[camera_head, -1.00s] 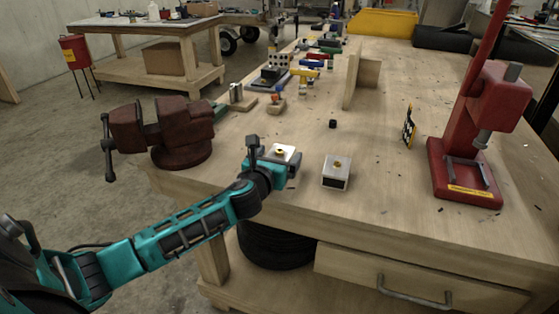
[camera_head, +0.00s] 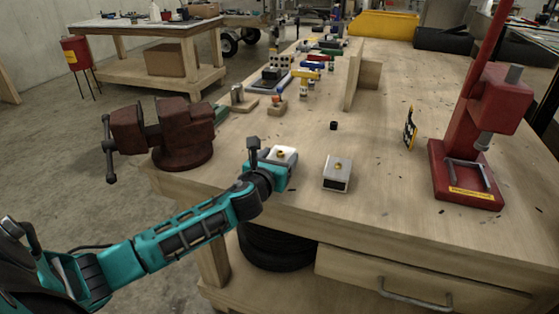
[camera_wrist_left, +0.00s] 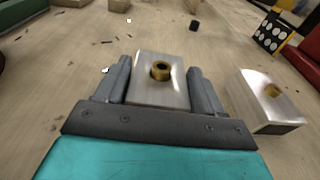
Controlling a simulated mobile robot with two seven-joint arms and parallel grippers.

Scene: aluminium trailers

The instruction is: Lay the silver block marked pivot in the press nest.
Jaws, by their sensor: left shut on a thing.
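My left gripper (camera_head: 276,166) is shut on a silver block (camera_head: 283,154) with a brass bushing on top, near the front edge of the bench. In the left wrist view, the gripper's (camera_wrist_left: 163,82) dark fingers flank this block (camera_wrist_left: 147,92). A second silver block (camera_head: 337,173) with a brass piece on top stands apart to the right; it also shows in the wrist view (camera_wrist_left: 268,108). No pivot marking is readable on either. The press nest (camera_head: 468,175), a bracketed recess on the red press (camera_head: 457,140), is at the right and looks empty. My right gripper is not in view.
A dark red vise (camera_head: 172,135) stands left of the gripper. The bench top between the second block and the press is clear.

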